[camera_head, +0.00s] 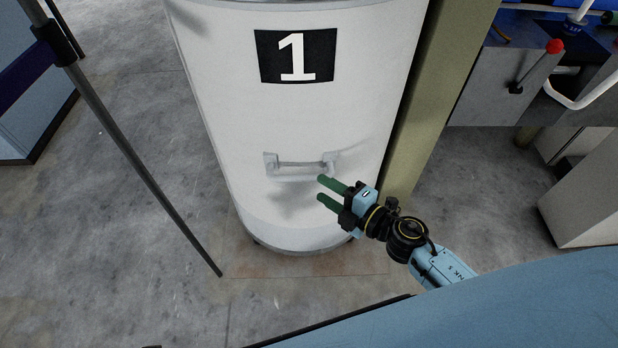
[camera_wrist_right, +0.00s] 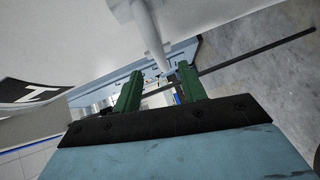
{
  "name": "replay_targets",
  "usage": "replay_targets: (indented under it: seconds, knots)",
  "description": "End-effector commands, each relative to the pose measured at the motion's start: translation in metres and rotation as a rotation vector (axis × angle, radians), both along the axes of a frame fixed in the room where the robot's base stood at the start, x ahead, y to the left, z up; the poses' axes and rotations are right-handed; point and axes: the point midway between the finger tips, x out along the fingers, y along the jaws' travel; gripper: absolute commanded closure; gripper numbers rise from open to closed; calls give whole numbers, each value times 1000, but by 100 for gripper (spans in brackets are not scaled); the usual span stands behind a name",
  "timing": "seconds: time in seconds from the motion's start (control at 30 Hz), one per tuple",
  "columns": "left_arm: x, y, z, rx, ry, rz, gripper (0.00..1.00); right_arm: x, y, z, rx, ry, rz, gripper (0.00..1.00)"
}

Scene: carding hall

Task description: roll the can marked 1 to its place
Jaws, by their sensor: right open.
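The can marked 1 (camera_head: 290,118) is a tall white cylinder standing upright in the middle of the head view, its number on a black square. A grey handle (camera_head: 302,164) sits low on its front. My right gripper (camera_head: 320,188) has green fingers, open, just below and right of the handle, pointing at the can. In the right wrist view the pale handle bar (camera_wrist_right: 147,32) reaches down towards the gap between the open fingers (camera_wrist_right: 158,70); I cannot tell whether it lies between them. The can's label (camera_wrist_right: 32,92) shows there at left. My left gripper is not in view.
A dark pole (camera_head: 132,150) slants down to the floor left of the can. An olive post (camera_head: 432,95) stands close on its right. A machine with a red-knobbed lever (camera_head: 553,46) is at far right. Bare concrete floor (camera_head: 130,260) lies at left, with a faint reddish patch (camera_head: 310,270) before the can.

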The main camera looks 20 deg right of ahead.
Motion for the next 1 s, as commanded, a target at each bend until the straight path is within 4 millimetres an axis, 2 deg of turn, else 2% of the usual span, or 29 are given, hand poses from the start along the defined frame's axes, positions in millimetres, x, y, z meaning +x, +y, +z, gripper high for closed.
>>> replay_targets:
  seconds: [0.1, 0.33, 0.5, 0.8, 0.83, 1.0]
  knots:
    - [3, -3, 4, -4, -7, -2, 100, 22, 12, -3, -1, -3, 0, 58]
    - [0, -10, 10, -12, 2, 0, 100, 50, 29, -8, 0, -1, 0, 58]
    - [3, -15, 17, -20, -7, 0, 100, 58, 35, -9, 0, -1, 0, 58]
    - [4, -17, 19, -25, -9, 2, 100, 59, 36, -10, 0, 1, 0, 58]
    - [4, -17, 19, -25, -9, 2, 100, 59, 36, -10, 0, 1, 0, 60]
    - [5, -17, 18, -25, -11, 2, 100, 59, 36, -10, 0, 1, 0, 82]
